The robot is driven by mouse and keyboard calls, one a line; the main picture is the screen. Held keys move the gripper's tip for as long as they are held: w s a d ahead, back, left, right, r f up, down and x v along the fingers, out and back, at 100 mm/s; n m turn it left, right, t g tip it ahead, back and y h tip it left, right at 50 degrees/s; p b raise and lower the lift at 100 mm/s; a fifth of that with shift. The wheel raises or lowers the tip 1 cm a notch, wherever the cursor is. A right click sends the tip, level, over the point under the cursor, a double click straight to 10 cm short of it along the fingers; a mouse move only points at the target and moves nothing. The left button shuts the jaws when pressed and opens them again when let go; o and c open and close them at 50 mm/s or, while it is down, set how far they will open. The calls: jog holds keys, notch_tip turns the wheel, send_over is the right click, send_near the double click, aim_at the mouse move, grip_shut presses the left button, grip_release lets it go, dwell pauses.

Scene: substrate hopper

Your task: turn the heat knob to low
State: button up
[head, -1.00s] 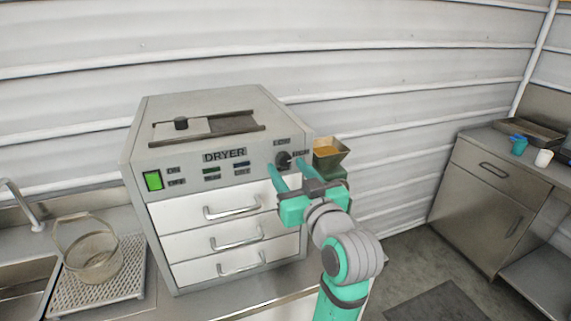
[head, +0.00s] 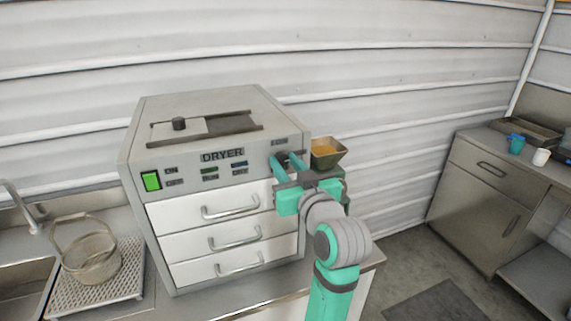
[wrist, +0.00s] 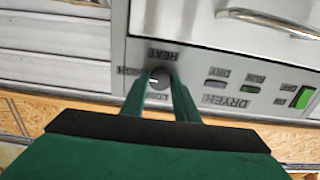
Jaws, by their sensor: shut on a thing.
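The dark round heat knob (wrist: 159,78) is on the front of the grey dryer (head: 222,155), at its upper right corner. My gripper (head: 288,160) reaches it from the front, with one green finger on each side. My gripper (wrist: 155,85) is shut on the knob. The wrist view is upside down; there the light mark on the knob lies on its left side, toward the HIGH label (wrist: 128,71). The LOW label (wrist: 153,97) is below the knob in that view, partly between the fingers. In the head view the fingers hide most of the knob.
A green power switch (head: 151,181) is at the panel's left, and three drawers with handles (head: 230,207) are below it. A hopper with orange-brown contents (head: 327,153) stands close to the right of my gripper.

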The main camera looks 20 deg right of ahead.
jog(key=shift+n, duration=0.3)
jog(key=n, duration=0.2)
jog(key=shift+w+a+n, duration=0.1)
jog(key=shift+n, duration=0.3)
jog(key=n, duration=1)
jog(key=shift+f+n, duration=0.1)
jog(key=shift+n, duration=2.1)
jog(key=o, duration=1.1)
jog(key=shift+c, duration=0.2)
